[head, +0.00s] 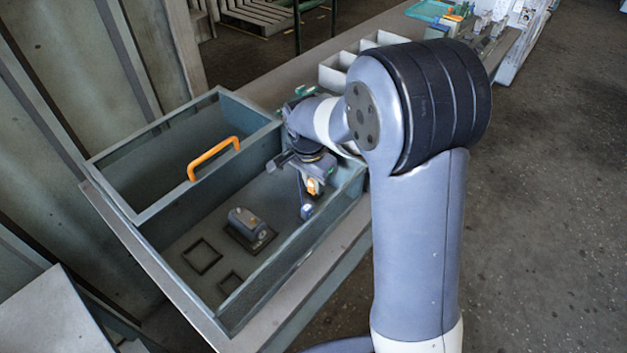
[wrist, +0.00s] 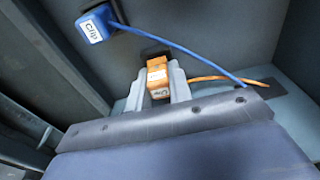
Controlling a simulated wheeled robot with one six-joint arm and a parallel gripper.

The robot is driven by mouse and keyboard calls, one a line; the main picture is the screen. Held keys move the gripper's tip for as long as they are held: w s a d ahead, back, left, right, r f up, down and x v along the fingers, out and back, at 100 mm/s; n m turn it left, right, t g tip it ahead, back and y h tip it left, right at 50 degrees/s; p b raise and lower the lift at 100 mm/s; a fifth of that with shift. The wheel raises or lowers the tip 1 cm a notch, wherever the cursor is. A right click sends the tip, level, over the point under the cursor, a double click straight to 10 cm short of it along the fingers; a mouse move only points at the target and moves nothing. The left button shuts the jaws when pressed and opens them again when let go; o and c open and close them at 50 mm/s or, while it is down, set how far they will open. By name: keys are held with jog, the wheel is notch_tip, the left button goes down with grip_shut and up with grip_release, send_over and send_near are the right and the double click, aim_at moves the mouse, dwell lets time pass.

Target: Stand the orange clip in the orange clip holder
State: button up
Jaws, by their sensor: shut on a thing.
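The orange clip (wrist: 157,80) is between the two grey fingers of my gripper (wrist: 160,88), which is shut on it, in the wrist view. An orange cable (wrist: 225,79) runs from it to the right. A dark patch (wrist: 152,51), perhaps the orange clip holder, shows just beyond the clip's far end; I cannot tell whether they touch. In the head view my gripper (head: 315,178) points down inside the housing's right compartment, and a small part of the orange clip (head: 314,187) shows beneath it.
A blue clip (wrist: 96,25) labelled "Clip" stands close by, its blue cable (wrist: 185,50) crossing near my gripper. The housing (head: 107,155) has walls and an orange handle (head: 214,158) on its divider. A grey block (head: 246,222) and empty dark frames (head: 202,256) lie on the floor.

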jog(key=shift+f, duration=0.25)
jog(key=o, duration=0.8)
jog(key=shift+o, duration=0.2)
notch_tip(320, 180, up, 11)
jog(key=s+a, duration=0.1)
jog(key=shift+b, duration=0.3)
jog(key=shift+f, duration=0.2)
jog(key=f, duration=0.7)
jog(key=w+d+f, duration=0.1)
jog(key=f, duration=0.2)
jog(key=shift+f, duration=0.4)
jog(key=shift+r+p, duration=0.4)
jog(key=shift+p, duration=0.05)
